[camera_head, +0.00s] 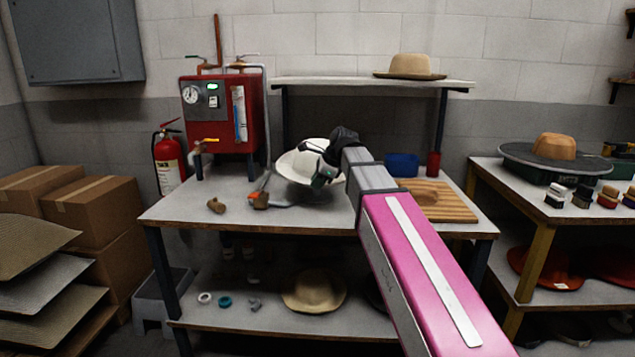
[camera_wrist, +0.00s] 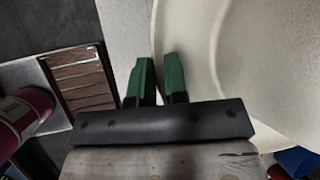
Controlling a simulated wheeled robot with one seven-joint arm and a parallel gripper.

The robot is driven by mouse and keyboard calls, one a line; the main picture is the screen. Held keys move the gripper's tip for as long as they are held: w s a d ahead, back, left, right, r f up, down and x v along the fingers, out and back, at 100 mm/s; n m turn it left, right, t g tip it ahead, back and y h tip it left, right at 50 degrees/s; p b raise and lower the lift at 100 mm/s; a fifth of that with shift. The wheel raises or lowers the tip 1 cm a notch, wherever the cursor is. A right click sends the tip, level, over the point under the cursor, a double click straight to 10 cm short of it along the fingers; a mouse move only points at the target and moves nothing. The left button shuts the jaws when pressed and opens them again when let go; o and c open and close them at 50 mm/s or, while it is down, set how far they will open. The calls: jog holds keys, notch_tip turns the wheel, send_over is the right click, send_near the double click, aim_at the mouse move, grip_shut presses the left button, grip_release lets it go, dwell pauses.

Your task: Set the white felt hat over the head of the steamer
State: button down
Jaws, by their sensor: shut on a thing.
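The white felt hat (camera_head: 298,166) is over the middle of the worktable, its brim slightly tilted. My gripper (camera_head: 323,176) is at the right side of the hat, with its green fingers shut on the brim. In the wrist view, the fingers (camera_wrist: 159,75) pinch the edge of the hat (camera_wrist: 255,60), whose pale surface fills the right side. The red steamer (camera_head: 224,125) with a gauge and a lit green display stands at the table's left back. A grey pipe or hose (camera_head: 284,204) lies below the hat. I cannot make out the steamer's head or whether the hat touches it.
A wooden slatted board (camera_head: 440,201), a blue container (camera_head: 402,164) and a red cup (camera_head: 433,164) are on the right of the table. A brass fitting (camera_head: 216,205) lies at the front left. A tan hat (camera_head: 410,66) sits on the raised shelf (camera_head: 330,82) behind.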

jog(key=c, duration=1.1)
grip_release()
jog(key=v, duration=1.1)
jog(key=shift+f, duration=0.1)
